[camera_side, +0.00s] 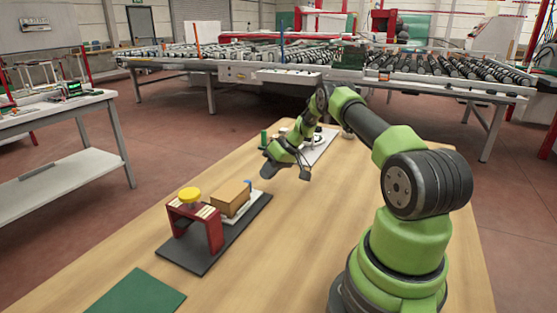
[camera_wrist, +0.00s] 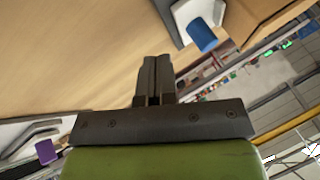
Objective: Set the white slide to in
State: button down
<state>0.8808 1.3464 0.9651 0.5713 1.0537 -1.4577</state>
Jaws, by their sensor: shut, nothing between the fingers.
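A white slide (camera_side: 236,216) lies under a brown block (camera_side: 231,198) on a dark base board. A blue tab (camera_side: 248,182) stands at its far end. In the wrist view, the blue tab (camera_wrist: 202,37) shows at the upper right, beside a pale slide edge (camera_wrist: 184,10) and the brown block (camera_wrist: 255,12). My gripper (camera_side: 268,170) is above the table, just beyond the tab on its right. Its fingers are closed together and empty in the wrist view (camera_wrist: 155,65), apart from the tab. The block hides much of the slide.
A red frame (camera_side: 213,232) with a yellow knob (camera_side: 189,194) stands at the near end of the dark board (camera_side: 197,262). A green mat (camera_side: 138,294) lies nearer. Another pale plate (camera_side: 321,147) with small parts lies behind my gripper. The table's right middle is clear.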

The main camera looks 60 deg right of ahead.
aim_at(231, 200)
jog(key=shift+w+a+r, duration=0.1)
jog(key=shift+w+a, duration=0.25)
jog(key=shift+a, duration=0.45)
jog(key=shift+w+a+r, duration=0.1)
jog(key=shift+w+a, duration=0.2)
jog(key=shift+a, duration=0.5)
jog(key=shift+a, duration=0.15)
jog(key=shift+a, duration=0.35)
jog(key=a, duration=1.3)
jog(key=shift+f, duration=0.1)
jog(key=shift+s, duration=0.1)
